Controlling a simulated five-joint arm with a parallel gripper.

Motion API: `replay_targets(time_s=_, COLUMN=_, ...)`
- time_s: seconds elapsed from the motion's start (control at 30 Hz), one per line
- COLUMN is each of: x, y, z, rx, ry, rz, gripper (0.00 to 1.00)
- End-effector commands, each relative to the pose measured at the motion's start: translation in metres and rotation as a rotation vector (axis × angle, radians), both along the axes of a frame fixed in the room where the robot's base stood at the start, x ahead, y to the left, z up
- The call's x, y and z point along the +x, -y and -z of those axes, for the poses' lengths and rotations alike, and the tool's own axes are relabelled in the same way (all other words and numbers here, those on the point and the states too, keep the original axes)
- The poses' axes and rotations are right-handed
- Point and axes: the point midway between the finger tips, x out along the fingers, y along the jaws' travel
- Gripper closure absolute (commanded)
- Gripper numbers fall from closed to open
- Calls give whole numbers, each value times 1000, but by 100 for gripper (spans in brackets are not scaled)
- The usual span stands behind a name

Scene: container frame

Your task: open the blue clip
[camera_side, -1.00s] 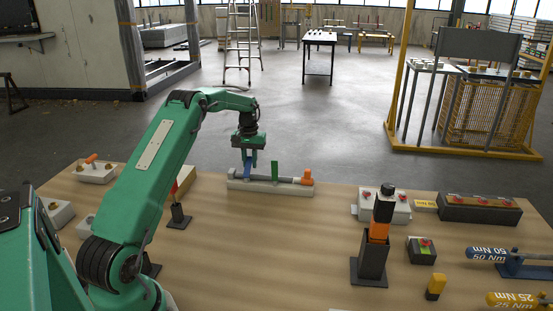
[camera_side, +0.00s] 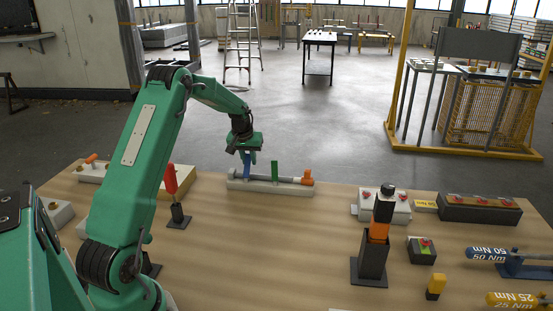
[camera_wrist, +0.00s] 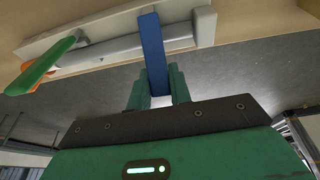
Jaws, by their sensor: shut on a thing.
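The blue clip (camera_side: 246,168) stands up from the left part of a pale bar fixture (camera_side: 270,187) on the far side of the table. My gripper (camera_side: 247,155) is closed around its upper part from above. In the wrist view the blue clip (camera_wrist: 153,45) runs up from between my green fingers (camera_wrist: 158,88) to the grey pipe (camera_wrist: 125,45) on the fixture. A green clip (camera_side: 274,171) stands upright at the middle of the bar, and an orange clip (camera_side: 307,177) sits at its right end. The blue clip's lower end is small in the side view.
A red lever (camera_side: 170,180) on a black stand is left of the fixture. An orange and black post (camera_side: 378,235) stands to the right, near a box with red knobs (camera_side: 390,205). The table in front of the fixture is clear.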

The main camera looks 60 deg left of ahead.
Motion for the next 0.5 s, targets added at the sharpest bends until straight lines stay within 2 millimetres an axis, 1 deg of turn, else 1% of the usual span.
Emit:
replay_targets(time_s=0.13, x=-3, y=3, z=-5, rx=44, ry=60, rz=0, gripper=100)
replay_targets(time_s=0.5, x=-8, y=7, z=-10, rx=120, ry=160, rz=7, gripper=100)
